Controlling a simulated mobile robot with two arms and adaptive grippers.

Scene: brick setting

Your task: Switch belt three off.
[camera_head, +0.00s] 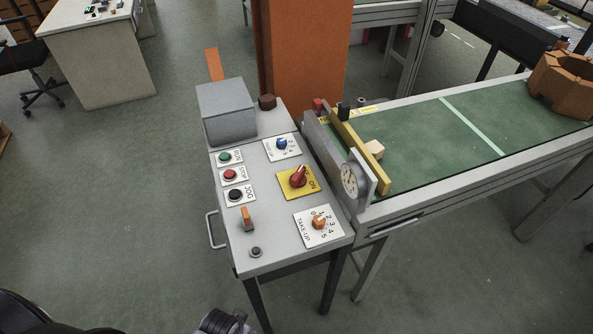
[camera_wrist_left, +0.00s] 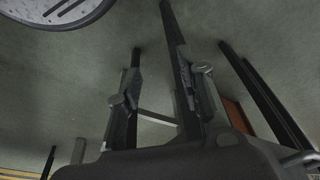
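A grey control panel (camera_head: 265,255) stands beside the belt's near end. Its yellow plate marked ON carries a red rotary switch (camera_head: 298,177), with the handle slanting toward the upper right. No "belt three" label is readable. A green RUN button (camera_head: 225,158), red STOP button (camera_head: 230,175) and black JOG button (camera_head: 235,195) line the panel's left side. An orange take-up knob (camera_head: 319,222) and a blue knob (camera_head: 282,144) sit on white scales. My left gripper (camera_wrist_left: 160,85) has its fingers apart, with nothing visible between them. My right gripper is out of view.
The green conveyor belt (camera_head: 420,140) runs right, with a brown block ring (camera_head: 565,82) on it. A grey box (camera_head: 227,112) and orange lever (camera_head: 247,217) are on the panel. An orange column (camera_head: 305,45) stands behind. The floor left of the panel is clear.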

